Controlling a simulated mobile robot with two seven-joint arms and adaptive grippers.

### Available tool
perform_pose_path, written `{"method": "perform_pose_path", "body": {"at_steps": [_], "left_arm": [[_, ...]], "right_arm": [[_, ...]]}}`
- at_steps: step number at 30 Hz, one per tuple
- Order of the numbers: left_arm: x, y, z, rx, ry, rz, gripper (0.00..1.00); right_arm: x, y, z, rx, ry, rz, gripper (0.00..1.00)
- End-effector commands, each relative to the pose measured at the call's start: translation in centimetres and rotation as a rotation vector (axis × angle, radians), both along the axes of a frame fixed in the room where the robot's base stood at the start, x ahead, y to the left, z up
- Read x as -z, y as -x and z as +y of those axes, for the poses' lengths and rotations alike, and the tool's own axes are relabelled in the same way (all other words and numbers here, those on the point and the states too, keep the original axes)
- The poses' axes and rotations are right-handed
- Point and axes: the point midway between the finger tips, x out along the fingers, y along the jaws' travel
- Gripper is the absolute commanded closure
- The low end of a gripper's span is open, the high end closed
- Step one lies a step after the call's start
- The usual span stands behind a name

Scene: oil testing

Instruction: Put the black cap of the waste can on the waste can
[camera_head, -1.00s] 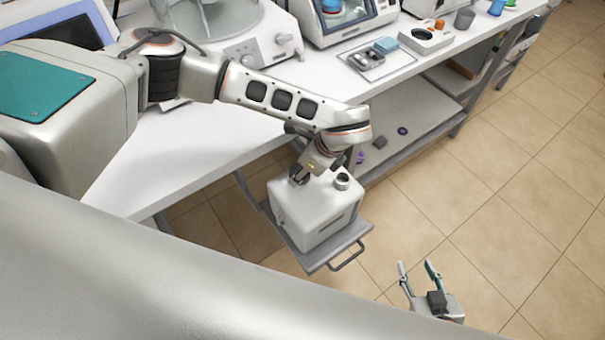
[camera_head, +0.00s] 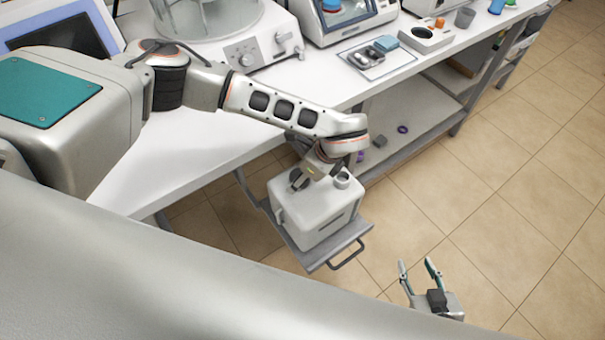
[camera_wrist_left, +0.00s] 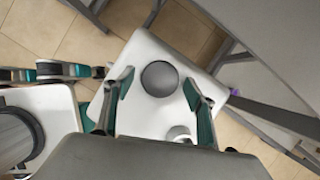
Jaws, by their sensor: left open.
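The white waste can (camera_head: 318,216) stands on a grey pull-out tray below the bench and also shows in the left wrist view (camera_wrist_left: 140,115). The round black cap (camera_wrist_left: 160,78) appears on the can's top in the left wrist view, between my open left fingers and apart from both; its dark edge shows in the head view (camera_head: 298,180). Whether it is seated cannot be told. A short white neck (camera_head: 342,180) stands beside it. My left gripper (camera_head: 318,172) is just above the can, tilted down. My right gripper (camera_head: 416,264) is open and empty at the lower right.
The tray (camera_head: 350,240) has a front handle. The bench (camera_head: 190,150) carries lab machines, small parts and cups. The tiled floor at right is clear.

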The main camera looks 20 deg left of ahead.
Motion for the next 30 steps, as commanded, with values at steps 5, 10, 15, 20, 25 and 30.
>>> {"method": "perform_pose_path", "body": {"at_steps": [5,10,15,20,25,30], "left_arm": [[-1.9,0.0,-0.7,0.003,0.002,-0.004,0.44],[-5.0,0.4,-2.0,0.003,0.001,-0.005,0.44],[-8.1,0.8,-3.2,0.003,0.001,-0.004,0.44],[-10.2,1.0,-4.0,0.001,0.001,-0.003,0.44],[-11.2,1.2,-4.4,-0.001,0.0,-0.001,0.44],[-11.3,1.3,-4.5,0.0,0.0,-0.001,0.44]], "right_arm": [[-0.1,0.0,0.0,0.0,0.0,-0.001,0.6],[0.2,0.0,0.0,0.0,0.001,0.002,0.6],[0.7,0.2,0.0,0.0,0.001,0.006,0.6],[1.0,0.2,0.0,0.001,0.001,0.008,0.6],[1.1,0.2,0.0,0.001,0.001,0.009,0.6],[1.0,0.2,0.0,0.001,0.001,0.008,0.6]]}}
